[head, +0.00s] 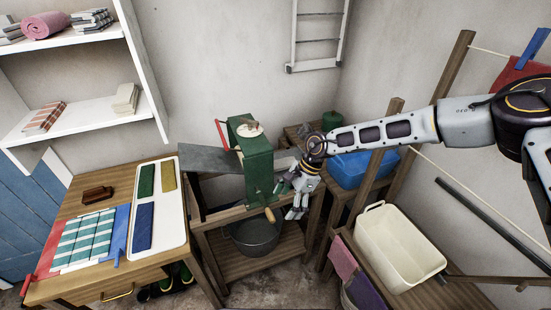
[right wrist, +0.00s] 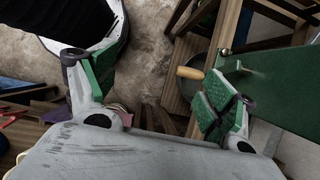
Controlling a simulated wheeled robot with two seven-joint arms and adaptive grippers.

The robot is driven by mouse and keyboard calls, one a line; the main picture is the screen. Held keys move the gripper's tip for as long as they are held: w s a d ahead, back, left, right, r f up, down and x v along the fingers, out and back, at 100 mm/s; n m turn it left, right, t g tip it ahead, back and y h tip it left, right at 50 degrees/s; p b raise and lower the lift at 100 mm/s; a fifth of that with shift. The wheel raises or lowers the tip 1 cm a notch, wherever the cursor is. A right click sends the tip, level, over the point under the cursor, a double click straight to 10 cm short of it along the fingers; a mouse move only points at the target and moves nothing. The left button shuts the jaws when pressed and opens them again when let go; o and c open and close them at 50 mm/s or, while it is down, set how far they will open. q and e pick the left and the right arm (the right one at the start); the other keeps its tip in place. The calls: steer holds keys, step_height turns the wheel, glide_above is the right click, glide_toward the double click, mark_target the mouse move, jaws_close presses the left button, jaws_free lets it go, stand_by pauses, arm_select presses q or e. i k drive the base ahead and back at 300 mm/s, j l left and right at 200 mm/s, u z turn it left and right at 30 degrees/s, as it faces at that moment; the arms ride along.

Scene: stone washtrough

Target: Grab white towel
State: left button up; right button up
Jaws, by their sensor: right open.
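A folded cream-white towel (head: 126,98) lies on the lower wall shelf at the upper left of the head view, beside a red-striped folded cloth (head: 45,118). No other plain white towel shows clearly. My right gripper (head: 295,200) is open and empty, in mid-air just right of the green mangle (head: 256,172), far to the right of the towel. In the right wrist view the open jaws (right wrist: 158,92) have green pads and nothing between them; the mangle's green side (right wrist: 280,85) and wooden handle (right wrist: 190,73) are close to the right finger. My left gripper is not in view.
The wooden table (head: 70,195) at left holds striped teal cloths (head: 86,240) and a white tray (head: 172,243) with coloured cloths. A metal tub (head: 255,238) stands under the mangle. A blue basin (head: 350,172) and cream tub (head: 385,240) stand at right.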

mark_target(284, 164)
steer(key=i, duration=1.2)
